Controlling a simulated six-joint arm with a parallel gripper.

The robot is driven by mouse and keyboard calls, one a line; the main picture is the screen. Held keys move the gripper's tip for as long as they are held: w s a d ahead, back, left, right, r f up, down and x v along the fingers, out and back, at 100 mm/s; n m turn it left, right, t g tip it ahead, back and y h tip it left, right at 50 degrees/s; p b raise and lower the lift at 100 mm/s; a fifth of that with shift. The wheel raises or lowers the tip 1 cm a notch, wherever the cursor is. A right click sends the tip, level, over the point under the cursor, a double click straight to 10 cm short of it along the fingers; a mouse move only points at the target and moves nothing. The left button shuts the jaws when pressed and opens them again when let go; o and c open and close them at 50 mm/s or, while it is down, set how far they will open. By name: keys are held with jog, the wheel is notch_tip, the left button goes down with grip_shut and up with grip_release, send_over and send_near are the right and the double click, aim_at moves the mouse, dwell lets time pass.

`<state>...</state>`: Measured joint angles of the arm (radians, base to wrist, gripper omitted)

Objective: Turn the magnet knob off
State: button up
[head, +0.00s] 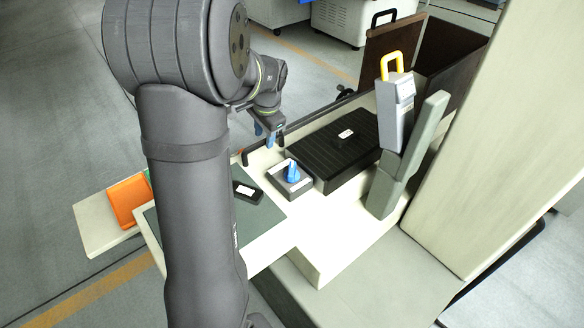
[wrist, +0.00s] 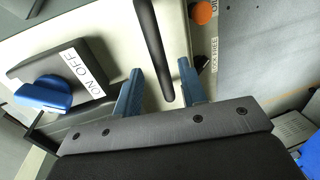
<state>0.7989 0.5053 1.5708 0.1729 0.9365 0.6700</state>
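The magnet knob (head: 292,172) is a blue knob on a small grey box (head: 296,190) in front of the black ribbed plate. In the wrist view the blue knob (wrist: 45,94) is at the left, beside a white label reading ON and OFF (wrist: 83,70). Which word it points to I cannot tell. My gripper (head: 265,136) is above and left of the knob in the head view, apart from it. In the wrist view my gripper (wrist: 158,66) has its blue fingers spread. A dark rod shows between them; whether they touch it I cannot tell.
A black ribbed plate (head: 325,150) lies behind the knob box. A grey device with a yellow handle (head: 396,105) stands at right. A small black device (head: 247,192) and an orange bin (head: 128,200) lie left. The dark rod (wrist: 152,45) is close to my fingers.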

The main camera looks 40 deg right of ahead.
jog(key=s+r+n+g, duration=0.1)
jog(key=s+r+n, duration=0.5)
jog(key=r, duration=0.4)
notch_tip(320, 180, up, 6)
jog(key=r+n+g, duration=0.1)
jog(key=n, duration=0.2)
send_over(292, 168)
notch_tip(292, 168, down, 18)
jog(key=shift+r, duration=0.25)
jog(key=shift+c, duration=0.5)
grip_shut()
